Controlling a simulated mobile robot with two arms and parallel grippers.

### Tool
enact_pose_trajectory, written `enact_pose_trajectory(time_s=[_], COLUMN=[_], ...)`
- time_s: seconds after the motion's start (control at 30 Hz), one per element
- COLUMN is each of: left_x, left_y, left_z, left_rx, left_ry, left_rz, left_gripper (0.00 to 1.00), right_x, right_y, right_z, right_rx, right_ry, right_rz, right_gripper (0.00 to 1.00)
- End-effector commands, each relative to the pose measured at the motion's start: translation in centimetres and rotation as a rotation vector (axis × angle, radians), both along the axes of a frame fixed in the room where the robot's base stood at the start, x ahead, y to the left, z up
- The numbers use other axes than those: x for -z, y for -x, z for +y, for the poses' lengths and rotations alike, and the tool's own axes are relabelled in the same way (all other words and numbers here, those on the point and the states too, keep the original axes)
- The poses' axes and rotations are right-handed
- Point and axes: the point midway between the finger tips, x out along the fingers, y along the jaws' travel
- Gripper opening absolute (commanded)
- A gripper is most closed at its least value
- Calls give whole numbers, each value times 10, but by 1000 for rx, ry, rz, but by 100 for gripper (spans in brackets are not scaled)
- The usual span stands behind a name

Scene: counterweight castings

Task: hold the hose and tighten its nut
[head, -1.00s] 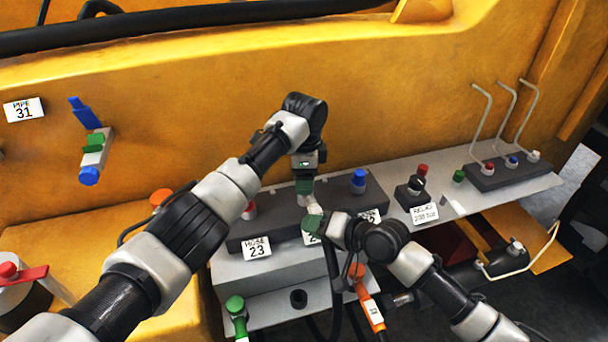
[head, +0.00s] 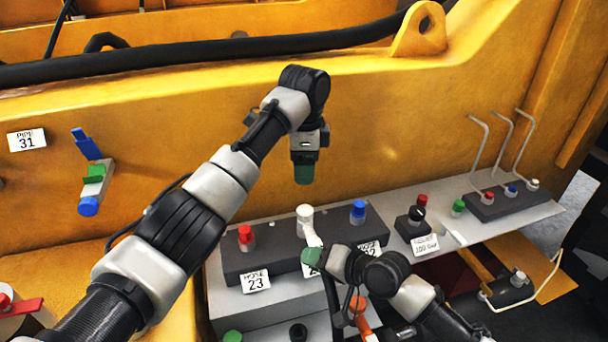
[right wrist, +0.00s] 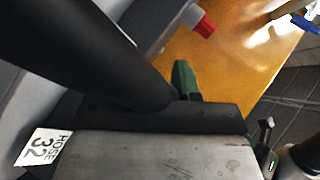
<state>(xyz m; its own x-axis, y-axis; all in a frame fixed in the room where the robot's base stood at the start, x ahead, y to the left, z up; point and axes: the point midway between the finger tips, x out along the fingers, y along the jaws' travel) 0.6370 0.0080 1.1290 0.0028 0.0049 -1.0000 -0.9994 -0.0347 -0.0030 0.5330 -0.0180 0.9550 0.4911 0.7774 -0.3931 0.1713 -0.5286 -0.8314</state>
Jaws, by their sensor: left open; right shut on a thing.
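The white nut (head: 305,213) sits on top of a fitting on the dark block, and a white stub slopes from it towards my right gripper. My left gripper (head: 304,175), with green fingertips, is open and empty above the nut, with a clear gap between. My right gripper (head: 312,257) is shut on the hose at the lower end of the white stub, in front of the block. The gripper hides the held part. In the right wrist view a broad black shape, which may be the hose or part of my gripper, covers the upper left.
The dark block (head: 238,266) also bears a red cap (head: 245,235) and a blue cap (head: 358,209) either side of the nut. A tag reads HOSE 23 (head: 255,281); a HOSE 32 tag (right wrist: 43,147) shows in the right wrist view. A yellow wall (head: 400,130) stands behind.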

Motion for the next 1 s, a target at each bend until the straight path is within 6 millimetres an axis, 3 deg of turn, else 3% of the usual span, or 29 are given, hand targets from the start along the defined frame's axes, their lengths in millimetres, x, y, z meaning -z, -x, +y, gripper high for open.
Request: enact_pose_trajectory(time_s=[0.33, 0.37, 0.53, 0.83, 1.0], left_x=[0, 0, 0, 0, 0], left_y=[0, 0, 0, 0, 0], left_z=[0, 0, 0, 0, 0], left_rx=[1, 1, 1, 1, 1], left_ry=[0, 0, 0, 0, 0], left_rz=[1, 1, 1, 1, 1], left_gripper=[66, 66, 66, 66, 66], right_x=[1, 1, 0, 0, -8], right_y=[0, 0, 0, 1, 10], right_z=[0, 0, 0, -2, -18], right_rx=[0, 0, 0, 0, 2], right_ry=[1, 1, 0, 0, 1], right_rz=[2, 2, 1, 0, -1], right_gripper=[0, 32, 58, 58, 58])
